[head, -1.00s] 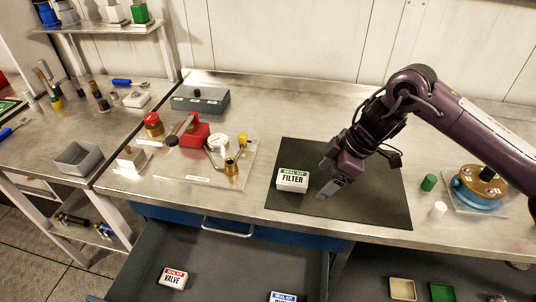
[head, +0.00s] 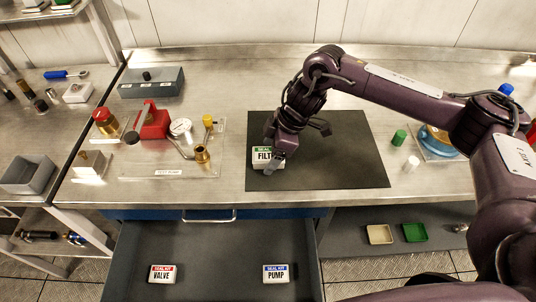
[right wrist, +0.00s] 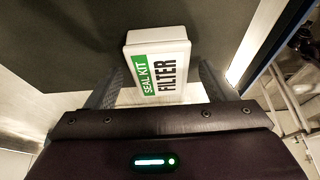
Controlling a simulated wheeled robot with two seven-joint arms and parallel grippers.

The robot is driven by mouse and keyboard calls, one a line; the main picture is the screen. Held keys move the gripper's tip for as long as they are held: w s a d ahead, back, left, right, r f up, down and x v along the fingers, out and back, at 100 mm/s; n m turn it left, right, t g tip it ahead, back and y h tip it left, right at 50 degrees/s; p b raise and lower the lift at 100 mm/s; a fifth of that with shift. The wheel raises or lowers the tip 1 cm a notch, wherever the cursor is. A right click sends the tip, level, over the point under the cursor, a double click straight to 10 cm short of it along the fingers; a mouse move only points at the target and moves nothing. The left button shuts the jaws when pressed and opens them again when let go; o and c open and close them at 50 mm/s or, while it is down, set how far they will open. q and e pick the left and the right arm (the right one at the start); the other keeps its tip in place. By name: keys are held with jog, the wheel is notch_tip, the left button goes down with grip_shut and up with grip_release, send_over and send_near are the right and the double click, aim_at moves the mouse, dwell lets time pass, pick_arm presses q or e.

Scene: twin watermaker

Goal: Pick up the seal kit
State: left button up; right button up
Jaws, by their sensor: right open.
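A white seal kit box (head: 262,154) with a green band and the word FILTER lies on the dark mat (head: 345,150) on the bench. My right gripper (head: 272,162) is at its right side in the head view and partly covers it. In the right wrist view the filter seal kit (right wrist: 158,62) sits between the two open fingers (right wrist: 160,88), with no clear grip on it. Two more seal kits, VALVE (head: 162,274) with a red band and PUMP (head: 276,274) with a blue band, lie in the open drawer (head: 215,265). My left gripper is not in view.
A test pump plate (head: 170,172) with a red block, gauge and brass fitting is left of the mat. A green cap (head: 399,137) and white cap (head: 411,164) stand right of it. A grey box (head: 152,82) is behind. The mat's right half is clear.

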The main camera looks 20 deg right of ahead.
jog(key=c, duration=1)
jog(key=shift+c, duration=0.5)
jog(key=shift+r, duration=0.1)
